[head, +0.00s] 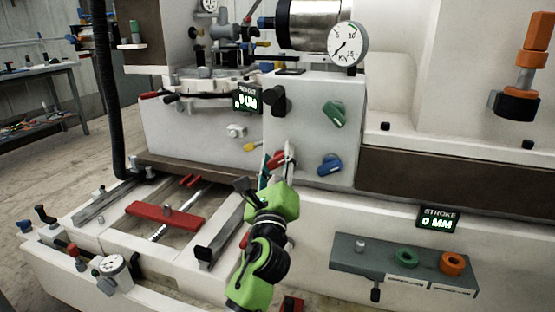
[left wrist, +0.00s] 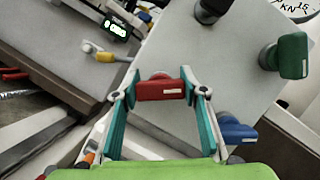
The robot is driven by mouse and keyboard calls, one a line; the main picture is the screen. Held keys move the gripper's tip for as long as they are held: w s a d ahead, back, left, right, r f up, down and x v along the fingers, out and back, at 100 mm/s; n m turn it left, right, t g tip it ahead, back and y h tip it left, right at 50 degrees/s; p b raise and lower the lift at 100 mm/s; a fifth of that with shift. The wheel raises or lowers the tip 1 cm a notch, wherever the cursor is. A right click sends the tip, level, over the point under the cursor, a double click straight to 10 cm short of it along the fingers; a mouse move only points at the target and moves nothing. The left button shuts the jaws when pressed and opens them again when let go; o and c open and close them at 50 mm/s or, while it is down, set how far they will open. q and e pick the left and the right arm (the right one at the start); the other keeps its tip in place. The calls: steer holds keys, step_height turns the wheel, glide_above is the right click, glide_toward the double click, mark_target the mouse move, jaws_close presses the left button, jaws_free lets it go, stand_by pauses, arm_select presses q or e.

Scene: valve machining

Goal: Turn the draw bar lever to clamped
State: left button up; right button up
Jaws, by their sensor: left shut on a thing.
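A red lever handle (left wrist: 162,88) with a small white label sits on the light panel of the machine, between my left fingertips in the left wrist view. The label is too small to read. My left gripper (head: 278,162) is shut on this red handle, one finger at each end in the wrist view (left wrist: 160,88). In the head view the fingers hide most of the handle. A black knob (head: 276,99), a green knob (head: 334,114) and a blue knob (head: 330,164) sit on the same panel, apart from the gripper. My right gripper is not in view.
A dial gauge (head: 347,44) stands above the panel. A small display (head: 246,99) and a yellow-tipped fitting (head: 252,146) are at the panel's left. A stroke display (head: 439,220) and a grey shelf (head: 350,254) with green and orange rings are at lower right.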

arm_select(q)
steer(key=o, duration=1.1)
steer(key=shift+s, duration=0.1)
steer(key=v, duration=1.2)
